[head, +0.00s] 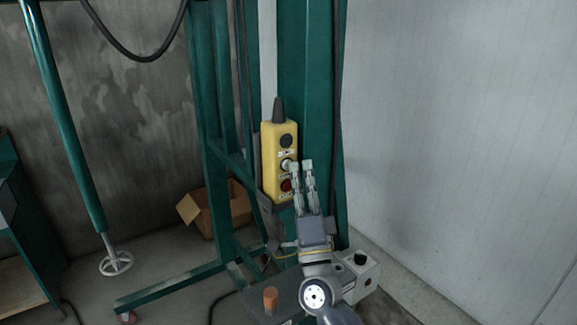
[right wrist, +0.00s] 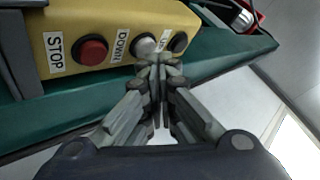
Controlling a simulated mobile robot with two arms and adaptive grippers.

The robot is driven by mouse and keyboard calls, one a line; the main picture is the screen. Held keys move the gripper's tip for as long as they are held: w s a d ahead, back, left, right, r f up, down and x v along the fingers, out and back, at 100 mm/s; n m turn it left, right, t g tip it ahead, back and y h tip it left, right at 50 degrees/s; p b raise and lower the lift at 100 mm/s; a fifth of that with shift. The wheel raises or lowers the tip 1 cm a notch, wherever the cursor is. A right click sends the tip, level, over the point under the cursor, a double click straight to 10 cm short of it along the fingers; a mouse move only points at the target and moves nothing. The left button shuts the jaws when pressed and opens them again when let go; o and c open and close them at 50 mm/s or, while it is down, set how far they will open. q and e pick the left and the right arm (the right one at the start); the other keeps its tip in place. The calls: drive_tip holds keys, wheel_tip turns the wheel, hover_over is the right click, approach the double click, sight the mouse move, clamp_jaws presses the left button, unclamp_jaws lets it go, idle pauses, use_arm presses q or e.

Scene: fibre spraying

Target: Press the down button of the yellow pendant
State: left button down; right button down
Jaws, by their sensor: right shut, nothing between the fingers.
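The yellow pendant (head: 268,150) hangs upright on the green post, and its yellow housing fills the top of the right wrist view (right wrist: 105,15). It has a black button (head: 287,140) on top, a white button (right wrist: 145,43) in the middle with the DOWN label beside it, and a red button (right wrist: 91,50) beside the STOP label. My right gripper (head: 301,166) is shut and empty. Its fingertips (right wrist: 158,63) are right by the white down button and overlap its edge. I cannot tell whether they touch it. My left gripper is out of view.
The green post (head: 304,80) stands behind the pendant, with a dark cable (head: 337,100) along it. A cardboard box (head: 215,212) lies on the floor to the left. A small orange cylinder (head: 270,299) is at the bottom. The pale wall (head: 450,150) at right is bare.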

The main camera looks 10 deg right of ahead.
drive_tip(key=shift+w+a, duration=0.2)
drive_tip(key=shift+w, duration=0.35)
idle(0.7)
drive_tip(key=shift+s, duration=0.15)
idle(0.4)
drive_tip(key=shift+s+d, duration=0.35)
drive_tip(key=shift+s, duration=0.45)
drive_tip(key=s, duration=0.1)
drive_tip(key=s+d+p, duration=0.1)
drive_tip(key=s, duration=0.2)
drive_tip(key=shift+s+d+p, duration=0.35)
idle(0.3)
